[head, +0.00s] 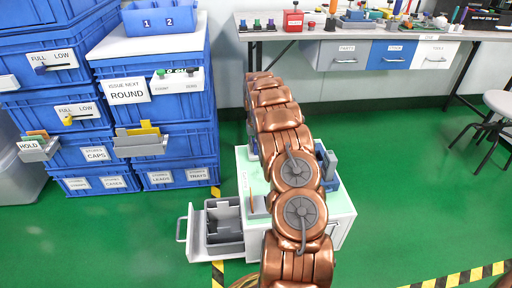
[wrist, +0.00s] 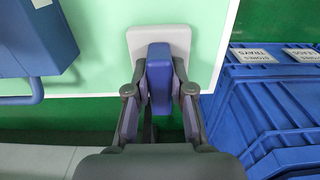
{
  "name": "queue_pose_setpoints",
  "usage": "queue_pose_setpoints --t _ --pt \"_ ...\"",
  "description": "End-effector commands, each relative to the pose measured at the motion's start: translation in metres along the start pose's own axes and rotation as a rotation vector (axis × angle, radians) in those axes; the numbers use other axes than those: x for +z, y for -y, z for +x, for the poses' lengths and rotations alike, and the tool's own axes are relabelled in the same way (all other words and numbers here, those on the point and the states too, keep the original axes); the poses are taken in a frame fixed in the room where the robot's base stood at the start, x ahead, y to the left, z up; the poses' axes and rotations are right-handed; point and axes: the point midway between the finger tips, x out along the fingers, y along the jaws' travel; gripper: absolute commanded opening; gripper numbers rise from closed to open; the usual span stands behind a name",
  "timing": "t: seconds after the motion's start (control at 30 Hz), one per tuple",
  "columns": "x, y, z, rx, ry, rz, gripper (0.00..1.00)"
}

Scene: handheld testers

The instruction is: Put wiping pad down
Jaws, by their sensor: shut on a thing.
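The wiping pad (wrist: 160,40) shows in the wrist view as a pale grey rounded plate with a blue handle block (wrist: 159,72). My gripper (wrist: 159,92) is shut on the blue handle, one finger on each side. The pad is over the green top (wrist: 100,20) of the small white cabinet, close to its edge. I cannot tell whether it touches the surface. In the head view my copper arm reaches over this cabinet top (head: 246,178) and hides the gripper and most of the pad.
A blue holder (head: 328,166) stands on the cabinet top's right side; a blue box (wrist: 36,40) shows in the wrist view. The cabinet's drawer (head: 204,251) is open on the left with a grey insert. Blue crates (head: 170,95) stack at left. A long bench (head: 350,32) stands behind.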

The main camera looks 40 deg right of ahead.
Motion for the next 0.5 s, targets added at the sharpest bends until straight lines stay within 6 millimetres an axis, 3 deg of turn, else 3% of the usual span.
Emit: queue_pose_setpoints --t 0.17,0.2,0.43,0.5 --pt "0.0004 0.0001 0.0019 -0.001 0.002 0.000 0.00" --pt "0.0005 -0.0001 0.0028 -0.001 0.002 0.001 0.23" --pt "0.0003 0.0001 0.0028 0.000 0.001 0.000 0.47" --pt "0.0003 0.0001 0.0028 0.000 0.001 0.000 0.47"
